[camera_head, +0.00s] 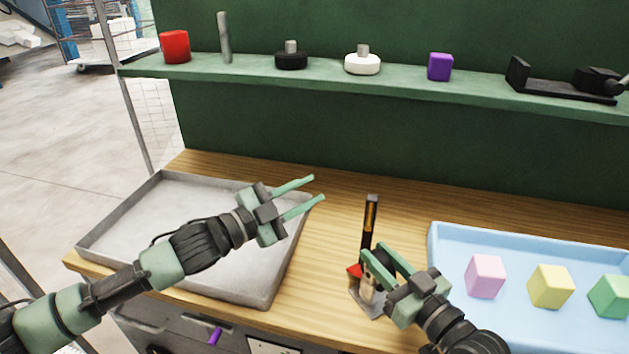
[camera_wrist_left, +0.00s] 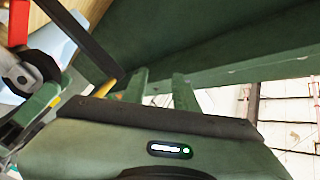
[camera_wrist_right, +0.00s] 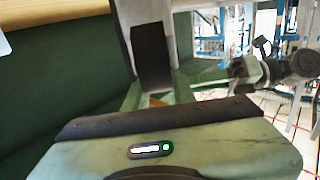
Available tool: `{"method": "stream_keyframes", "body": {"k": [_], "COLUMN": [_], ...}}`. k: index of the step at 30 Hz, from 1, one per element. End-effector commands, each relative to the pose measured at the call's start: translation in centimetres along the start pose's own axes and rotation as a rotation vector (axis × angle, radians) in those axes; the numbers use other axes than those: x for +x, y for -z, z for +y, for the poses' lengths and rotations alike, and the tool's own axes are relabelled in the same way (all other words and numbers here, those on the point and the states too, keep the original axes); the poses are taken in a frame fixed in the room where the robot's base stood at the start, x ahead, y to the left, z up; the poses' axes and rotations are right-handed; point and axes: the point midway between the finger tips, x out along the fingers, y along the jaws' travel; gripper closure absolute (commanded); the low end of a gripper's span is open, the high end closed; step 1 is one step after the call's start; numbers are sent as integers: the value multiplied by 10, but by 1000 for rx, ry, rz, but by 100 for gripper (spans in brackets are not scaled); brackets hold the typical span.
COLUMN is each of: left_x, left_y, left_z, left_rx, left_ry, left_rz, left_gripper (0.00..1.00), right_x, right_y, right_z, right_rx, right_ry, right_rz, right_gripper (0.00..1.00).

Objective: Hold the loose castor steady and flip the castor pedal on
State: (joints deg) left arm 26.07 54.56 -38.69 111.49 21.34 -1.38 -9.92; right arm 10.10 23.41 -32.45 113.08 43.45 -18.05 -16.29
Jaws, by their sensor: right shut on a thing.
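The castor (camera_head: 371,300) stands on the wooden table, its metal plate on the tabletop and a red pedal (camera_head: 354,270) on its left side. My right gripper (camera_head: 374,257) is shut on the castor's upper part and hides some of it. In the left wrist view the red pedal (camera_wrist_left: 18,22) and a grey, round wheel-like part (camera_wrist_left: 22,75) show at the left edge. My left gripper (camera_head: 318,188) is open and empty, in the air to the upper left of the castor, its fingers pointing right.
A grey tray (camera_head: 150,200) lies left, under my left arm. A blue tray (camera_head: 440,240) with pastel cubes stands right. A green shelf (camera_head: 200,73) with several objects runs behind. Wood between the trays is mostly clear.

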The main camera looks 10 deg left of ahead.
Motion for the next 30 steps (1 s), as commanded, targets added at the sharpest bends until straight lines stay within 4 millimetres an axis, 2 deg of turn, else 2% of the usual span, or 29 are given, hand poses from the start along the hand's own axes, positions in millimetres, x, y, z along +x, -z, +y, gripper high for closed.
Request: {"method": "stream_keyframes", "body": {"k": [6,12,26,27,29,30], "left_x": [13,18,19,19,19,19], "left_y": [11,16,17,17,17,17], "left_z": [-11,-12,-11,-11,-11,-11], "left_rx": [249,379,409,409,408,408], "left_ry": [10,4,1,1,1,1], "left_rz": [79,120,131,131,130,130], "left_gripper": [71,71,71,71,71,71], "right_x": [0,0,0,0,0,0], "right_y": [0,0,0,0,0,0], "right_z": [0,0,0,0,0,0], "right_rx": [0,0,0,0,0,0], "right_ry": [0,0,0,0,0,0], "right_rz": [0,0,0,0,0,0], "right_gripper": [100,100,100,69,52,49]}}
